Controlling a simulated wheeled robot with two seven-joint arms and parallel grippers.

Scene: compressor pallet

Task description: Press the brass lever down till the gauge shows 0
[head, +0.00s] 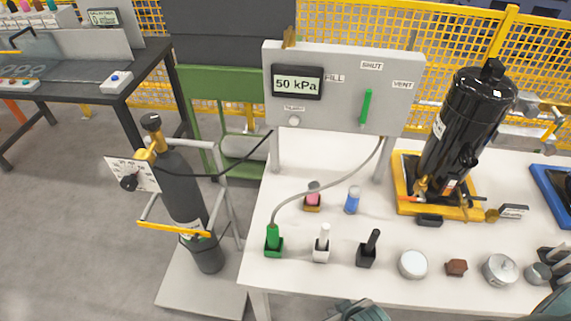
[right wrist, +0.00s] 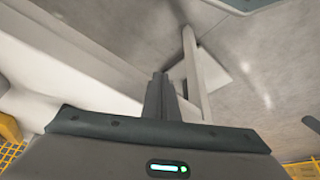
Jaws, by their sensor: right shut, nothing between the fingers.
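The gauge (head: 297,82) on the grey panel (head: 345,115) reads 50 kPa. A small brass piece (head: 289,37) stands up from the panel's top edge. Another small brass piece (head: 492,215) sits by the black compressor's foot, beside a small display (head: 512,211) too small to read. I cannot tell for certain which piece is the lever. My right gripper (right wrist: 160,97) is shut and empty in the right wrist view, apart from both brass pieces. In the head view its grey body (head: 358,311) shows at the bottom edge, with the fingertips unclear.
The white table (head: 335,276) holds a green-based fitting (head: 273,242) with a hose, small bottles and several caps. The black compressor (head: 468,120) stands on a yellow pallet (head: 408,190). A gas cylinder (head: 180,190) stands on a cart at left. The table's front left is clear.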

